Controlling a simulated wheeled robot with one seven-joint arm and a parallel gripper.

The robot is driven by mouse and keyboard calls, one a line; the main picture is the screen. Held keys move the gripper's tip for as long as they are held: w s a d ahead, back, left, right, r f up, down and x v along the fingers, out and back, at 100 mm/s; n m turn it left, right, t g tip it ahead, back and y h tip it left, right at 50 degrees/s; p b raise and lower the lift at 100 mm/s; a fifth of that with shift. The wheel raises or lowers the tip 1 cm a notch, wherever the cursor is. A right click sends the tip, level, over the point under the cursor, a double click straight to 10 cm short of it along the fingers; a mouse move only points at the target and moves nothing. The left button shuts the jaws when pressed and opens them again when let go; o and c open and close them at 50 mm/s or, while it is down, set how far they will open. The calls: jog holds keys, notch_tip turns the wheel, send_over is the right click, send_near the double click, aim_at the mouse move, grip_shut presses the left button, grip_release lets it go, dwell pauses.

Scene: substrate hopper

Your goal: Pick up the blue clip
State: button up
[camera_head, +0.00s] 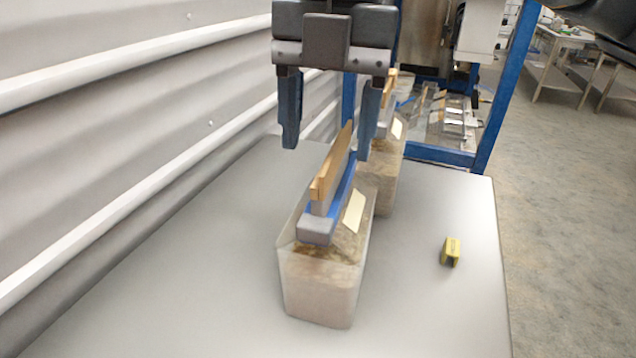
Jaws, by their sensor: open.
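The blue clip (342,194) lies along the top of the nearer clear container (322,290), with a grey end facing me. A wooden strip (331,172) stands up along the clip. My gripper (328,150) is open and empty, pointing down. Its fingers are at either side of the strip's far upper part in the picture. I cannot tell their exact height above the clip. A second container (384,190) behind has a similar clip and wooden strip on top, partly hidden by my right finger and the nearer container.
A small yellow object (450,251) lies on the grey table (425,300) to the right. A ribbed light wall (130,110) runs along the left. A blue frame post (507,85) stands at the back right. The table's front left is clear.

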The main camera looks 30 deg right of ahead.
aim_at(329, 182)
jog(key=shift+w+d+r+h, duration=0.1)
jog(key=shift+w+d+h, duration=0.4)
jog(key=shift+d, duration=0.05)
jog(key=shift+f+m, duration=0.3)
jog(key=shift+s+a+f+p, duration=0.1)
jog(key=shift+f+p, duration=0.35)
jog(key=shift+f, duration=1.35)
jog(key=shift+s+a+f+p, duration=0.1)
jog(key=shift+f+p, duration=0.35)
jog(key=shift+f, duration=1.3)
jog(key=c, duration=1.1)
jog(key=shift+c, duration=0.2)
notch_tip(329, 182, up, 11)
jog(key=shift+f+b, duration=0.2)
jog(key=shift+b, duration=0.35)
notch_tip(329, 182, up, 6)
jog(key=p, duration=0.2)
jog(key=shift+r, duration=0.25)
